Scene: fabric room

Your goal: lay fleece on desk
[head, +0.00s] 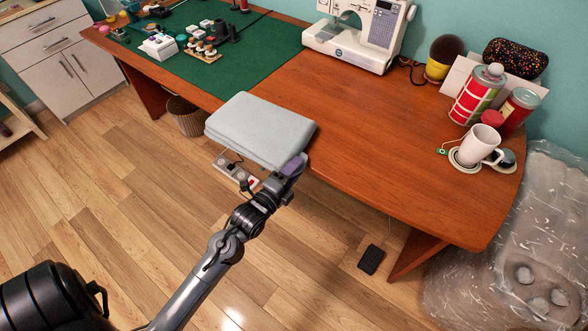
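The fleece (260,128) is a light grey-blue folded, fairly flat bundle. It overlaps the front edge of the brown wooden desk (350,130) in the head view, and its near side reaches out over the floor. I cannot tell whether its underside touches the desk. My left gripper (292,166) is at the fleece's near right corner and appears shut on it; the fingertips are partly hidden. My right gripper is not in view.
A green cutting mat (235,62) with small items covers the desk's left. A sewing machine (360,35) stands at the back. A white mug (478,146) and tins (478,95) stand at the right. The desk's middle is clear. A wicker basket (186,117) is below.

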